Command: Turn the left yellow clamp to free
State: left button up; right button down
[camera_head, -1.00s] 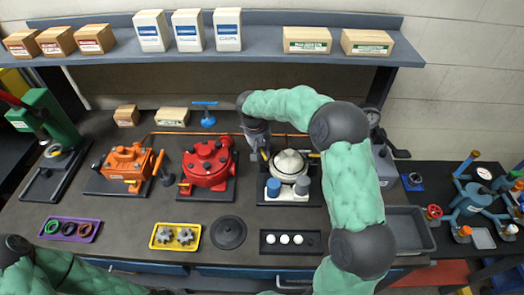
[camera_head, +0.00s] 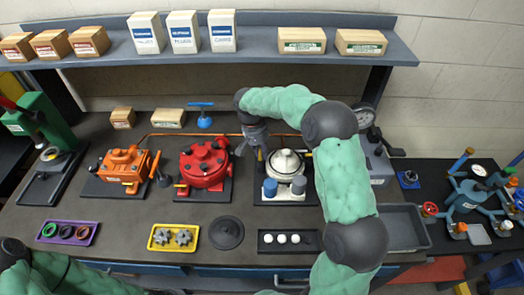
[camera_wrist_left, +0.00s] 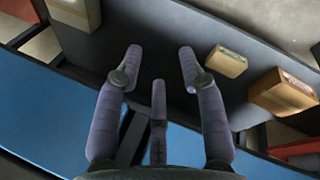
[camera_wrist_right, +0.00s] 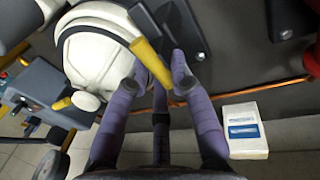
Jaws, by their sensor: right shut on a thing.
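In the head view my right gripper (camera_head: 259,158) is at the motor's left side and hides most of that clamp. My left gripper (camera_wrist_left: 160,65) is open and empty.
A red motor (camera_head: 204,164) stands left of the white one, with an orange motor (camera_head: 122,168) beyond. A copper-coloured pipe (camera_wrist_right: 265,90) runs behind. In front lie a black disc (camera_head: 226,232) and a tray with white balls (camera_head: 282,238). A gauge stand (camera_head: 364,115) is at right.

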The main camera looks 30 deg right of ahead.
jog(key=shift+s+a+f, duration=0.25)
jog(key=shift+f, duration=0.15)
jog(key=c, duration=1.1)
grip_release()
jog(key=shift+a+r, duration=0.1)
jog(key=shift+r, duration=0.1)
jog(key=shift+w+r, duration=0.1)
jog(key=shift+w, duration=0.05)
jog(key=shift+r, duration=0.2)
jog(key=r, duration=0.3)
jog(key=a+r, duration=0.1)
jog(key=r, duration=0.3)
jog(key=w+a+r, duration=0.1)
jog(key=r, duration=0.3)
jog(key=shift+w+r, duration=0.1)
